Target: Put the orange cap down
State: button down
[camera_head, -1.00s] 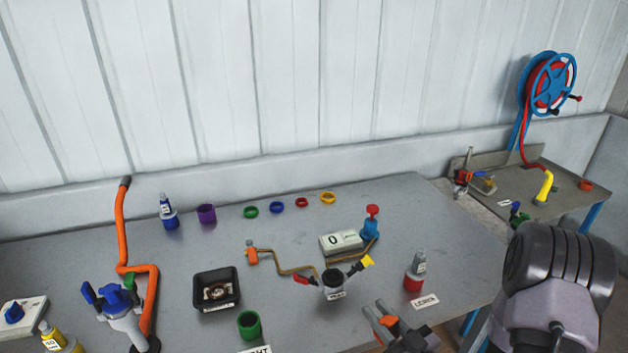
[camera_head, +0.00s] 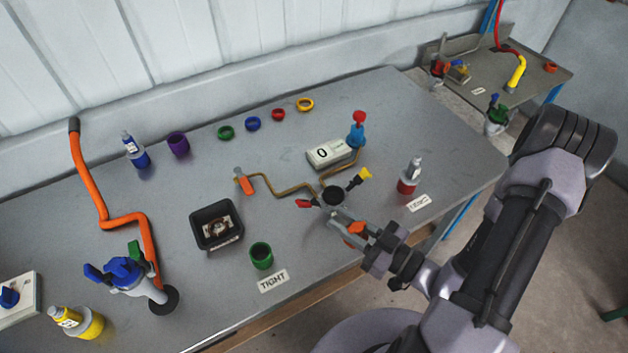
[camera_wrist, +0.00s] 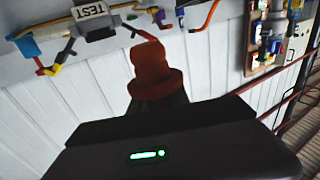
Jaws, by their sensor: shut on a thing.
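In the wrist view the orange cap (camera_wrist: 152,70) stands up from the jaws, a stepped round piece with a wider flange low down. The fingertips are partly hidden in both views. I cannot tell whether the cap touches anything below it.
The grey bench (camera_head: 300,140) holds a black square tray (camera_head: 216,226), a green cup (camera_head: 261,255), a "TIGHT" label (camera_head: 273,281), a red-based bottle (camera_head: 409,177) and a counter box (camera_head: 331,153). Coloured rings lie at the back. Bare bench lies left of the tray.

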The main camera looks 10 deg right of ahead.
jog(key=shift+s+d, duration=0.3)
jog(key=w+b, duration=0.1)
jog(key=w, duration=0.4)
jog(key=w+a+f+b, duration=0.1)
jog(key=w, duration=0.4)
jog(key=w+b, duration=0.1)
jog(key=w, duration=0.4)
jog(key=shift+w+a+f+b, duration=0.25)
jog(key=shift+w+f+b, duration=0.1)
jog(key=shift+w+b, duration=0.05)
notch_tip(320, 180, down, 3)
jog(key=shift+w+f+b, duration=0.1)
jog(key=shift+w+b, duration=0.05)
jog(key=shift+b, duration=0.35)
jog(key=c, duration=1.2)
grip_release()
jog(key=shift+c, duration=0.2)
